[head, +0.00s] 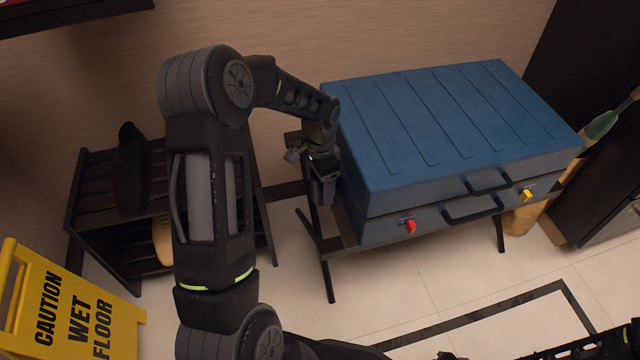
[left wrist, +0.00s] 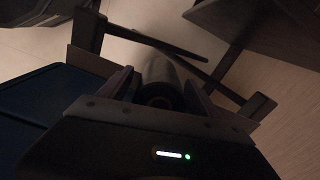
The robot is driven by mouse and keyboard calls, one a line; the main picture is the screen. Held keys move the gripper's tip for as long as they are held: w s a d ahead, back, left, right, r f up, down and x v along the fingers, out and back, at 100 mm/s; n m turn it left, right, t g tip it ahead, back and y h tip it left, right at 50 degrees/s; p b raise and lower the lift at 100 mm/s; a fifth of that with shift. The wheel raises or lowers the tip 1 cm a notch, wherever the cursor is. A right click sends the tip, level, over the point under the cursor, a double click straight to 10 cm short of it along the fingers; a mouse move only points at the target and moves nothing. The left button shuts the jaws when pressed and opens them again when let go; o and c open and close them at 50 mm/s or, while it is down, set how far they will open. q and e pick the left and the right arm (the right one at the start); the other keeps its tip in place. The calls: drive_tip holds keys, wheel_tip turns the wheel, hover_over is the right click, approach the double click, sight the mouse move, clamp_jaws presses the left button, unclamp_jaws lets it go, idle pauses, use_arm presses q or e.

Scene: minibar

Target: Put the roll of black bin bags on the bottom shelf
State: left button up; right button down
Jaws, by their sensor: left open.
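My left gripper (head: 326,190) hangs open, pointing down beside the left end of the blue case. In the left wrist view its two fingers (left wrist: 160,95) stand apart on either side of a dark cylinder with a round end, which looks like the roll of black bin bags (left wrist: 160,75). I cannot tell whether the fingers touch it or what it rests on. I cannot make out the roll in the head view. A dark slatted rack (head: 88,190) stands at the left, its lower part largely hidden by my left arm. Only dark parts of my right arm show at the bottom edge.
The blue case (head: 450,120) with two handles lies on a dark folding stand (head: 328,275). A black object (head: 132,170) is on the rack's top and a tan object (head: 162,240) lower down. A yellow wet-floor sign (head: 70,310) stands at the front left.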

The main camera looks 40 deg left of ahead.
use_arm(q)
wheel_tip(320, 180, up, 12)
drive_tip(key=p, duration=0.3)
idle(0.5)
